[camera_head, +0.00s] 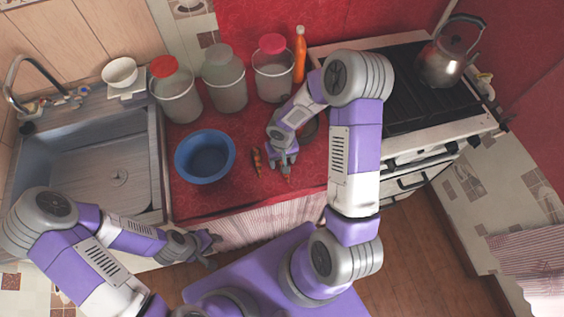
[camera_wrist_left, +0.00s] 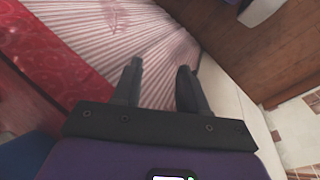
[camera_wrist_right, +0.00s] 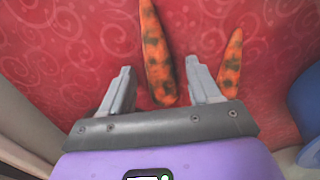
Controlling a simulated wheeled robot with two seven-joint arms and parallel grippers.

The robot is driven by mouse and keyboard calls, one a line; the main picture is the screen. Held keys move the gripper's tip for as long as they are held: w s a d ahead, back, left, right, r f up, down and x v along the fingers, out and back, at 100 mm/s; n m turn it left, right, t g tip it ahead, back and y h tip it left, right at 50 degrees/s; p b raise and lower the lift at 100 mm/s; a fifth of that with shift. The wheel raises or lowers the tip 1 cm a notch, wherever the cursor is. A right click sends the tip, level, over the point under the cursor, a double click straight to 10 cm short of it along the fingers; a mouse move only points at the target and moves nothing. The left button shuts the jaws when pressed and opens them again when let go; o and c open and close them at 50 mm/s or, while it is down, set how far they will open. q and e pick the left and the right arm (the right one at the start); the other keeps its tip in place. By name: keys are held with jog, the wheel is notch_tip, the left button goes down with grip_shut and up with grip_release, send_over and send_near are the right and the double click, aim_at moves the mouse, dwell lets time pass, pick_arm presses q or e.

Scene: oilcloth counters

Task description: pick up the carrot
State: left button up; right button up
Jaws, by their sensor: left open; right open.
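Two orange carrots with dark spots lie on the red counter. One carrot (camera_wrist_right: 154,45) lies lengthwise in the right wrist view, its near end between my right fingertips; in the head view only a bit of it (camera_head: 287,179) shows by the gripper. The second carrot (camera_head: 257,161) lies to the left of my right gripper (camera_head: 285,172); it also shows in the right wrist view (camera_wrist_right: 231,65), just right of the right finger. My right gripper is open around or just above the first carrot; contact cannot be told. My left gripper (camera_head: 212,249) is open and empty before the counter front.
A blue bowl (camera_head: 205,157) stands left of the carrots. Several lidded jars and an orange bottle (camera_head: 299,55) line the back. The sink (camera_head: 85,150) is at left. The stove (camera_head: 405,95) with a kettle (camera_head: 450,56) is at right. A dark round object is partly hidden behind my right arm.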

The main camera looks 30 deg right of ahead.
jog(key=shift+c, duration=0.4)
jog(key=c, duration=1)
jog(key=shift+c, duration=0.2)
notch_tip(320, 180, up, 8)
jog(key=shift+r+p, duration=0.25)
jog(key=shift+p, duration=0.85)
jog(key=w+a+r+n, duration=0.1)
jog(key=a+r+n, duration=0.1)
jog(key=a, duration=0.3)
jog(key=shift+w+a+r, duration=0.3)
jog(key=shift+w+r, duration=0.1)
jog(key=shift+r, duration=0.3)
